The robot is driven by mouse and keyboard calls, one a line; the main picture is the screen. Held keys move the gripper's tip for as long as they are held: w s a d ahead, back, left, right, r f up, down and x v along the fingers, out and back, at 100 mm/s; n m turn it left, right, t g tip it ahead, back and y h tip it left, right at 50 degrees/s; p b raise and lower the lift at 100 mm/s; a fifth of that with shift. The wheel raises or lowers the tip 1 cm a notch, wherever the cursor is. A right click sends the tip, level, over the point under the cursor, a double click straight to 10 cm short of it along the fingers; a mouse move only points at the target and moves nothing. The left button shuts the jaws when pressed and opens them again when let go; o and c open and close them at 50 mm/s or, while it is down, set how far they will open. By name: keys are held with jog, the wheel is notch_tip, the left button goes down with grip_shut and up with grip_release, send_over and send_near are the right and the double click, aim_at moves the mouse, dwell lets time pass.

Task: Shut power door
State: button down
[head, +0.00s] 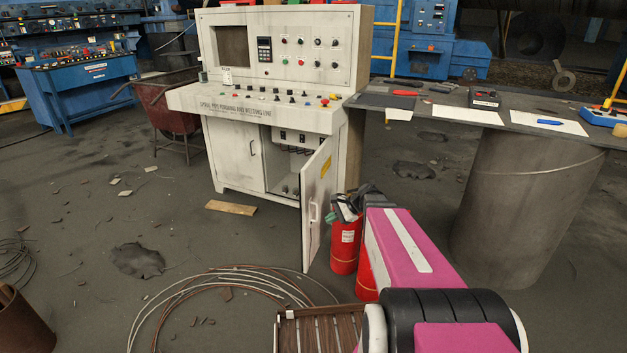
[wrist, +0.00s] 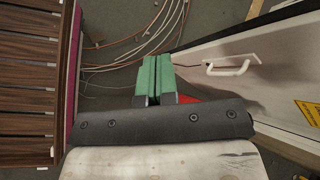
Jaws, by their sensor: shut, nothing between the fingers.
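The power door (head: 321,190) is the right-hand white door of the control cabinet (head: 240,155). It stands swung wide open towards me, showing the dark cabinet inside. It has a white handle (head: 313,211) and a yellow label. In the wrist view the door (wrist: 270,85) fills the right side, with its handle (wrist: 232,69) right of my fingers. My gripper (wrist: 157,60) has green fingers pressed together with nothing between them. It is beside the door's handle side, apart from the handle. In the head view my arm partly hides the gripper.
Red fire extinguishers (head: 344,250) stand just right of the door, close to my arm. Coiled cables (head: 225,283) lie on the floor in front. A table (head: 450,112) on a large drum (head: 525,200) stands to the right. Floor left of the door is mostly open.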

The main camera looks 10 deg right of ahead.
jog(key=w+d+r+m+t+y, duration=0.2)
jog(key=w+r+m+y, duration=0.1)
jog(key=w+m, duration=0.25)
jog(key=m+t+y, duration=0.4)
jog(key=m, duration=0.1)
send_near(308, 177)
jog(key=x, duration=0.7)
jog(key=shift+a+r, duration=0.25)
jog(key=shift+a, duration=0.1)
jog(key=shift+a, duration=0.1)
